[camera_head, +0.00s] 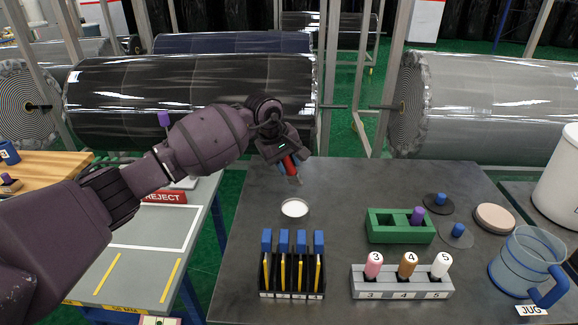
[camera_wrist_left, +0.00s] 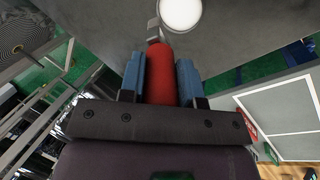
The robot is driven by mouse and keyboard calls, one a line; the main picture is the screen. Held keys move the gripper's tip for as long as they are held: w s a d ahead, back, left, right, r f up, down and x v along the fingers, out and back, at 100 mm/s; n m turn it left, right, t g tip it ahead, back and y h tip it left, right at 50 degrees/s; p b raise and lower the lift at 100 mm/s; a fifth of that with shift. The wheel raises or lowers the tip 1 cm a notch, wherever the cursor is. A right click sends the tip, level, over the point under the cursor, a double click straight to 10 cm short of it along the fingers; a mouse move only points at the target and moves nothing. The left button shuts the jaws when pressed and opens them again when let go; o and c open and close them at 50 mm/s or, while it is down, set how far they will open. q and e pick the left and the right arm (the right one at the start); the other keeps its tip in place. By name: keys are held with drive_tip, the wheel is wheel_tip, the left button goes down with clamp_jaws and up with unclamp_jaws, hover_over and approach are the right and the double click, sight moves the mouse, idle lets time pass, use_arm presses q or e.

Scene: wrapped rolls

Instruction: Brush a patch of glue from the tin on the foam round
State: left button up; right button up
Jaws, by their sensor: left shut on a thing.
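My left gripper (camera_head: 290,167) is shut on a red-handled brush (camera_head: 289,164) above the back left of the dark table. In the left wrist view the red handle (camera_wrist_left: 160,75) lies between the two blue fingers (camera_wrist_left: 160,80), with its metal end pointing away. The glue tin (camera_head: 294,208), round with white contents, stands on the table in front of and below the brush; it also shows at the top of the left wrist view (camera_wrist_left: 181,13). The brush appears apart from the tin. The foam round (camera_head: 495,217), a flat beige disc, lies at the right. My right gripper is out of view.
A green block (camera_head: 385,232) with a purple-topped peg, a black rack (camera_head: 291,282) with blue and yellow tools, a grey stand (camera_head: 400,290) with numbered pegs and a blue jug (camera_head: 525,262) stand on the table. The table's back middle is clear.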

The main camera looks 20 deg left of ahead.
use_arm(q)
drive_tip(key=shift+s+f, duration=0.25)
drive_tip(key=shift+f, duration=0.35)
drive_tip(key=shift+w+f, duration=0.2)
drive_tip(key=shift+f, duration=0.3)
drive_tip(key=shift+w+f, duration=0.15)
drive_tip(key=shift+f, duration=0.35)
drive_tip(key=shift+s+f+b, duration=0.15)
drive_tip(key=shift+f+b, duration=0.25)
drive_tip(key=shift+f, duration=0.25)
drive_tip(key=shift+f+b, duration=0.45)
drive_tip(key=shift+f, duration=1.3)
drive_tip(key=shift+f+b, duration=0.5)
drive_tip(key=shift+f, duration=0.05)
drive_tip(key=shift+f+b, duration=0.25)
drive_tip(key=shift+b, duration=0.05)
idle(0.5)
drive_tip(key=shift+r, duration=0.1)
drive_tip(key=shift+r+p, duration=0.35)
drive_tip(key=shift+r, duration=0.5)
drive_tip(key=shift+r+p, duration=0.8)
drive_tip(key=shift+r, duration=1.95)
